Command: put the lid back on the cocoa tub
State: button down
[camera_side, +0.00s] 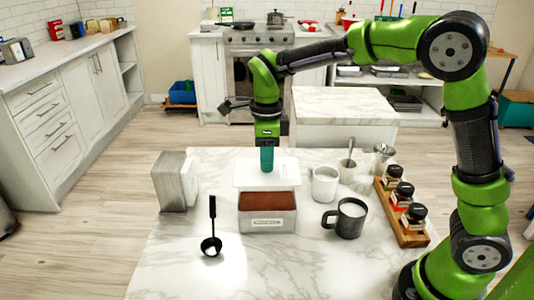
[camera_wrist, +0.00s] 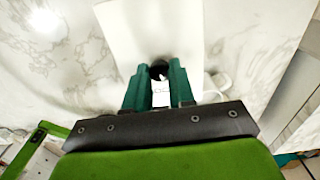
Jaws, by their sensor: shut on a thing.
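The cocoa tub (camera_side: 267,221) is a white box with a label on its front, standing on the marble table. Brown cocoa shows in its open top. The white square lid (camera_side: 246,176) appears above and toward the back of the tub in the side view; I cannot tell whether it touches the rim. My gripper (camera_side: 267,168) points down and is shut on the lid. In the wrist view the lid (camera_wrist: 128,35) spreads beyond my green fingers (camera_wrist: 158,80), with a dark round knob (camera_wrist: 159,70) between them. The tub is hidden there.
A white mug (camera_side: 325,184), a dark mug (camera_side: 349,218) and a spice rack (camera_side: 410,236) stand right of the tub. The front of the table (camera_side: 285,275) is clear.

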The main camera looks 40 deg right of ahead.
jog(key=shift+f, duration=0.15)
jog(key=shift+f, duration=3.35)
jog(key=shift+f, duration=0.15)
jog(key=shift+c, duration=2)
grip_release()
jog(key=shift+r, duration=3.55)
